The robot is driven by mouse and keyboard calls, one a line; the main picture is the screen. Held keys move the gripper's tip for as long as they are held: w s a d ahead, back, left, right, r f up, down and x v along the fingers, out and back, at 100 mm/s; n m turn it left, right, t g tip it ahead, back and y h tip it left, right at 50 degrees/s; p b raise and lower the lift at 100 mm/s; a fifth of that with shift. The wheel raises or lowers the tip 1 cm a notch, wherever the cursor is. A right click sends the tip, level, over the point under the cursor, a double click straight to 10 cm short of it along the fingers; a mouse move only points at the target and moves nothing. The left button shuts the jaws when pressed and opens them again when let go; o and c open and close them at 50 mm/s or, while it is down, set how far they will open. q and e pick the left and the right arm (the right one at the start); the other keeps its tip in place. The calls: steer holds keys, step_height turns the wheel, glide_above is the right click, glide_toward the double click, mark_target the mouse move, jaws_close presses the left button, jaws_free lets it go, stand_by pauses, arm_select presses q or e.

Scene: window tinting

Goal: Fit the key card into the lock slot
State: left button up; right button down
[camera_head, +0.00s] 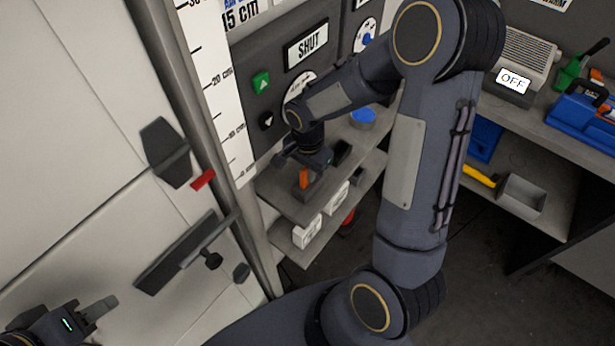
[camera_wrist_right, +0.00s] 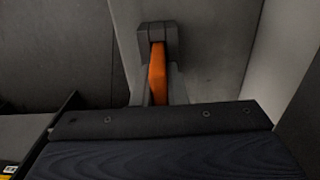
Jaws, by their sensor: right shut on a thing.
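An orange piece (camera_head: 304,177), which I take to be the key card, stands upright below my right gripper (camera_head: 304,166) at the shelf under the grey panel. In the right wrist view the orange piece (camera_wrist_right: 157,73) is narrow and edge-on, with grey parts around its top and side. My right gripper is shut on it; its fingertips are hard to make out. I cannot clearly identify the lock slot. My left gripper (camera_head: 100,308) is at the lower left, away from the card; its finger gap does not show clearly.
The shelf (camera_head: 277,193) carries a blue round item (camera_head: 363,116). White boxes (camera_head: 307,231) sit on the lower shelf. A white door with a dark handle (camera_head: 178,252) and a red tab (camera_head: 203,180) is at left. A bench (camera_head: 560,135) with tools stands at right.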

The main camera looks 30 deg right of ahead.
steer(key=shift+f, duration=0.4)
steer(key=shift+f, duration=0.25)
steer(key=c, duration=1.5)
jaws_free()
steer(key=shift+r, duration=0.1)
steer(key=shift+o, duration=0.2)
steer(key=shift+r, duration=0.1)
